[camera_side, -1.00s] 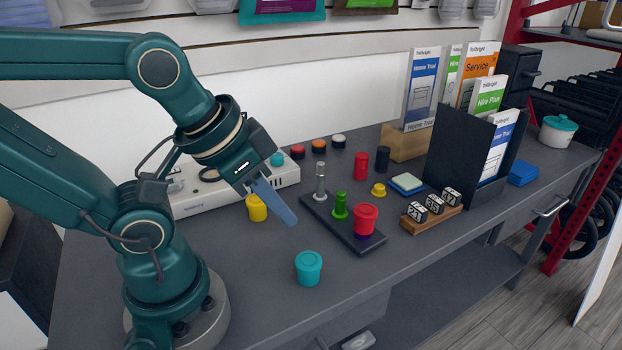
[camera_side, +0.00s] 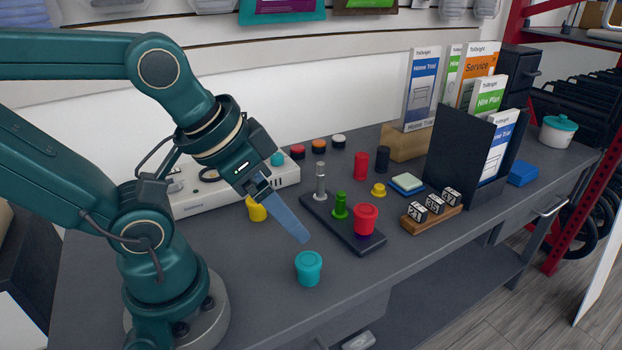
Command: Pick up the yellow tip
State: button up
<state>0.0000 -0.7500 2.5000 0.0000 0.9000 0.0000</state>
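Two yellow pieces stand on the dark grey bench top. One is a larger yellow cup-shaped piece (camera_side: 256,208) in front of the white box, just behind and left of my gripper's finger. The other is a small, low, flanged yellow piece (camera_side: 378,190) further right, near the green-topped block. I cannot tell which is called the tip. My gripper (camera_side: 305,240) points down and right, above the bench between the larger yellow piece and the teal cup (camera_side: 308,268). Only one blue finger shows clearly, with nothing seen held. The gap between the fingers is hidden.
A dark rack (camera_side: 325,222) holds a metal peg, a green peg and a red cup (camera_side: 365,219). Red and black cylinders stand behind it. A wooden holder (camera_side: 431,217) with dice-like cubes and a dark brochure stand (camera_side: 459,155) are to the right.

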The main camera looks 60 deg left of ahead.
dwell(0.3)
jog(key=w, duration=0.1)
jog(key=n+g+y, duration=0.2)
jog(key=n+g, duration=0.1)
jog(key=n, duration=0.1)
send_over(256, 203)
jog(key=w+d, duration=0.4)
notch_tip(256, 203, down, 6)
jog(key=s+a+f, duration=0.1)
jog(key=s+a+f+n, duration=0.1)
jog(key=a, duration=0.1)
jog(key=s+a+f+n+g+h, duration=0.1)
jog(key=shift+s+a+f, duration=0.15)
jog(key=shift+a+f, duration=0.1)
jog(key=shift+f, duration=0.15)
jog(key=shift+s+a+f+n, duration=0.25)
jog(key=shift+s+f+n, duration=0.1)
jog(key=shift+f+n, duration=0.05)
jog(key=shift+w+a+f, duration=0.1)
jog(key=shift+w+f, duration=0.05)
jog(key=shift+f, duration=1.05)
jog(key=shift+w+a+f, duration=0.1)
jog(key=shift+f, duration=1.05)
